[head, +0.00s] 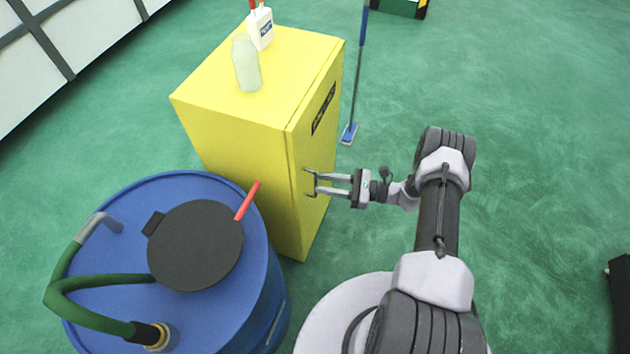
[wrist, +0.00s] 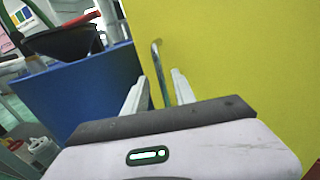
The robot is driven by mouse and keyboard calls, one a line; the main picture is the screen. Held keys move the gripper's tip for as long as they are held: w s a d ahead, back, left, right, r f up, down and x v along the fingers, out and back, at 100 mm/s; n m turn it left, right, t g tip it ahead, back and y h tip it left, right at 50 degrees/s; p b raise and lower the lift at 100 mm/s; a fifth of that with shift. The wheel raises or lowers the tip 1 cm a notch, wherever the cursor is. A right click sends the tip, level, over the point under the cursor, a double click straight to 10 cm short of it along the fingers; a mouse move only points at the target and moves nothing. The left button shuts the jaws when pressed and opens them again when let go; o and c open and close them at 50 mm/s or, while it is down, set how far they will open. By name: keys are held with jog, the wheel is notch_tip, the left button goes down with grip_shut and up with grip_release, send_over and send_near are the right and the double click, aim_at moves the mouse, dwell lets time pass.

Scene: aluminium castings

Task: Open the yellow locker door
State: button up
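The yellow locker (head: 225,125) stands upright on the floor left of my gripper in the head view. Its door (head: 318,150) is the narrow-looking right face with a dark label, and it looks closed. A thin metal handle (head: 308,182) is on the door; in the wrist view the handle (wrist: 160,70) stands out from the yellow door (wrist: 240,60). My gripper (head: 318,183) is level with the handle, pointing at the door. In the wrist view its two fingers (wrist: 157,88) are apart, with the handle between them and a gap visible on each side.
A blue drum (head: 235,305) with a black lid (head: 195,245), a red stick and a green hose stands close to the locker's near side. A clear bottle (head: 246,65) and a white bottle (head: 260,28) stand on the locker.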

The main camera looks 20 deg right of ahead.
aim_at(315, 195)
jog(key=shift+x, duration=1.7)
jog(key=shift+w, duration=0.1)
grip_shut()
